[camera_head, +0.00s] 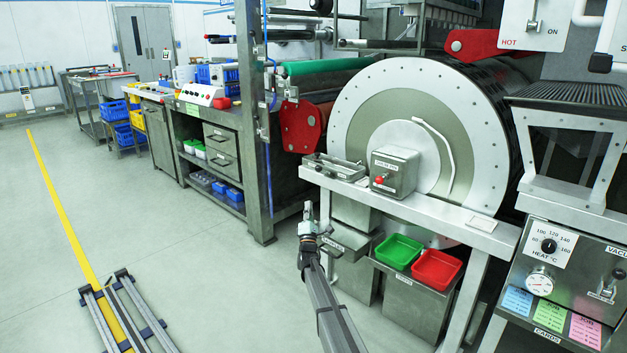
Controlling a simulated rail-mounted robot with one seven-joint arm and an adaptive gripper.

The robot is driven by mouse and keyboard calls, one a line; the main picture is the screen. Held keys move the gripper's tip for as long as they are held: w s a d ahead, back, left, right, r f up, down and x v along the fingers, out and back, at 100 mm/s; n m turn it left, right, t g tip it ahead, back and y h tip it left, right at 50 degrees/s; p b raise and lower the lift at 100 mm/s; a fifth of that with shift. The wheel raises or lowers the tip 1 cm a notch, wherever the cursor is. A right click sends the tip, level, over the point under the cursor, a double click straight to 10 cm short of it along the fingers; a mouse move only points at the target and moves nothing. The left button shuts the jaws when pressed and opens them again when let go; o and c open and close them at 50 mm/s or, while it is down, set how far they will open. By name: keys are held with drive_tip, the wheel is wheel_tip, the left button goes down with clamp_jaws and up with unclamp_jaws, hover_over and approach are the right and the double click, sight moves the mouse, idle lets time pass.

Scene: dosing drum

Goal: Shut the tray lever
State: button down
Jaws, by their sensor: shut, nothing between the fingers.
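A small grey box (395,168) with a red knob (379,180) on its front stands on the metal ledge (430,210) before the big drum. I cannot tell for sure whether this knob belongs to the tray lever, or how far it is turned. A shallow metal tray (334,167) sits on the ledge to the left of the box. My gripper (308,208) points up, below and left of the tray, apart from the ledge in the picture. It is shut and empty.
The large white-rimmed drum (350,110) stands behind the ledge, with a curved white handle (446,150). Green (398,250) and red (437,268) bins sit below the ledge. A control panel (560,280) is at right. The floor at left is open, with a rail (125,315).

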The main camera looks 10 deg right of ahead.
sight(323, 171)
idle(0.3)
drive_tip(key=s+d+r+b+x, duration=0.1)
drive_tip(key=d+b+x, duration=0.1)
drive_tip(key=x, duration=1)
drive_tip(key=shift+w+d+r, duration=0.2)
drive_tip(key=shift+w+r, duration=0.05)
drive_tip(key=shift+w, duration=0.05)
drive_tip(key=shift+d+r, duration=0.1)
